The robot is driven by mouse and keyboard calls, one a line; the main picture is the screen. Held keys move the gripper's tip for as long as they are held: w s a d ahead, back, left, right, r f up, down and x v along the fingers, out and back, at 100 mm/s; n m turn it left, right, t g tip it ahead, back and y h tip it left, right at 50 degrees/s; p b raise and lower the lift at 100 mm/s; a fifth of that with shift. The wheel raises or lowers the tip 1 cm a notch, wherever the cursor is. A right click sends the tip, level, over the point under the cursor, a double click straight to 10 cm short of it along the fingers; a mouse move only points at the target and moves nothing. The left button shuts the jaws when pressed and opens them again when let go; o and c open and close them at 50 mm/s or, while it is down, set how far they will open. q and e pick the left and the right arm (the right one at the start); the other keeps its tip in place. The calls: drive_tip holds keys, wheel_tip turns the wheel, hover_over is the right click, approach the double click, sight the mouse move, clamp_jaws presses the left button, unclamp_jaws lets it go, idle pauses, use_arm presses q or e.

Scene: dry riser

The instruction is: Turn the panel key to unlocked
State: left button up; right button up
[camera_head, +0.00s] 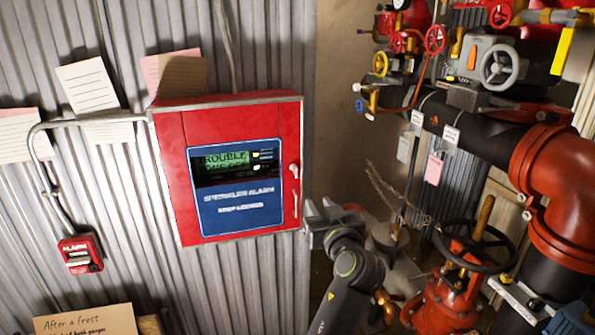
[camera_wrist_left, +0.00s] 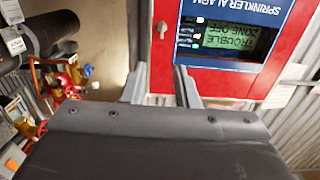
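The red alarm panel (camera_head: 240,105) hangs on the corrugated wall, its door shut. Its screen (camera_head: 235,160) reads "TROUBLE" over a second line. Two small pale fittings sit at its right edge, an upper one (camera_head: 294,171) and a lower one (camera_head: 295,205). I cannot tell which is the key or how it is turned. My left gripper (camera_head: 320,211) is just right of the panel's lower right edge. In the left wrist view its fingers (camera_wrist_left: 161,90) are apart with nothing held between them; a pale fitting (camera_wrist_left: 162,29) shows beyond them on the panel (camera_wrist_left: 155,70). My right gripper is not in view.
Red and black pipework (camera_head: 490,140) with valves and handwheels fills the right side. A black handwheel (camera_head: 473,246) stands right of my left arm. A small red alarm box (camera_head: 80,253) and paper notes (camera_head: 88,86) are on the wall left of the panel.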

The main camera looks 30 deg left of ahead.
use_arm(q)
drive_tip(key=r, duration=0.1)
drive_tip(key=p, duration=0.7)
approach(297, 170)
drive_tip(key=x, duration=0.7)
drive_tip(key=shift+w+a+r, duration=0.2)
drive_tip(key=shift+w, duration=0.05)
drive_tip(key=shift+w+a, duration=0.45)
drive_tip(key=shift+a, duration=0.1)
drive_tip(key=shift+w+a+f, duration=0.1)
drive_tip(key=shift+w+a, duration=0.15)
clamp_jaws()
